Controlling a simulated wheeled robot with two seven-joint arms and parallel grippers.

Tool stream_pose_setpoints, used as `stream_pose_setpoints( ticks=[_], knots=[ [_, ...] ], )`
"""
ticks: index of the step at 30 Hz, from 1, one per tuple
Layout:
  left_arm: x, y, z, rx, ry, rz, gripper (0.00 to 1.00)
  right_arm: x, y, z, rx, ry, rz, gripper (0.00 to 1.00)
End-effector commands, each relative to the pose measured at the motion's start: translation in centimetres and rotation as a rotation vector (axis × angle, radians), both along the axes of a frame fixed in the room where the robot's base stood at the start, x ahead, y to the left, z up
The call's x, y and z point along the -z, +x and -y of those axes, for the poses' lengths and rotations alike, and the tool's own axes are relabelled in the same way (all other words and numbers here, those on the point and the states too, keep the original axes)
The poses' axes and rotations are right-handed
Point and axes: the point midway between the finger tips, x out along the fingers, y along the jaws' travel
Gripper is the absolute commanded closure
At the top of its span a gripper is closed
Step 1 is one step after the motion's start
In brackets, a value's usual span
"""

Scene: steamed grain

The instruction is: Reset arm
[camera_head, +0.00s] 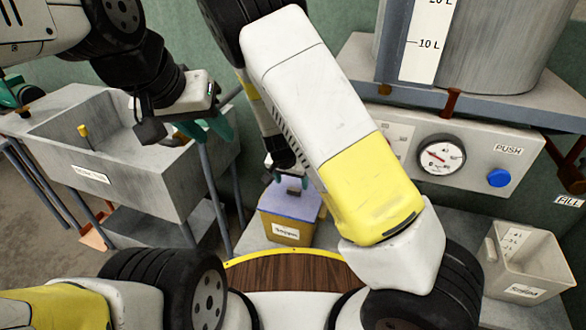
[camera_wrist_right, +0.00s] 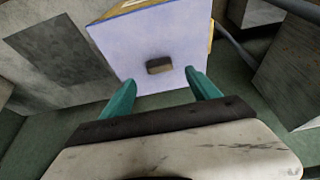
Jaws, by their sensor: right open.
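My right gripper (camera_head: 287,180) hangs just above a yellow box (camera_head: 287,228) with a lavender lid (camera_head: 290,203). In the right wrist view its two teal fingers (camera_wrist_right: 160,80) are spread apart with nothing held between them. The lid (camera_wrist_right: 125,50) lies ahead of them, and its small dark knob (camera_wrist_right: 159,66) sits roughly between the fingertips; I cannot tell the exact gap. My left gripper (camera_head: 208,132) is over the right side of the grey sink at the left. Its teal fingers show only partly, and I cannot tell whether they are open.
The grey sink (camera_head: 75,172) on legs stands at the left. A panel with a gauge (camera_head: 440,155) and a blue button (camera_head: 499,177) is at the right, below a large metal tank (camera_head: 500,45). An open beige bin (camera_head: 530,262) stands at the lower right. My right arm covers the centre.

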Motion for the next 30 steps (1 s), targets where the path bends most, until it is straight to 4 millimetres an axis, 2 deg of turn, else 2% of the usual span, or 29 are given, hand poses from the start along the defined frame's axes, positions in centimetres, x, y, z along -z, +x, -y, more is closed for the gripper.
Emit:
stream_pose_setpoints(
  ticks=[3,10,14,23,30],
  knots=[
    [0.0,0.0,0.0,0.0,0.0,0.0,0.64,-1.3,-0.5,-0.2,0.0,0.0,0.0,0.3],
    [0.0,0.0,0.0,0.0,0.0,0.0,0.64,-2.3,-0.9,-0.1,0.003,0.015,-0.009,0.3],
    [0.0,0.0,0.0,0.0,0.0,0.0,0.64,-4.5,-1.7,0.4,0.002,0.079,-0.044,0.3],
    [0.0,0.0,0.0,0.0,0.0,0.0,0.64,-14.9,-5.8,3.1,-0.087,0.289,-0.094,0.3],
    [0.0,0.0,0.0,0.0,0.0,0.0,0.64,-23.4,-10.5,7.0,-0.208,0.362,-0.028,0.3]
  ],
)
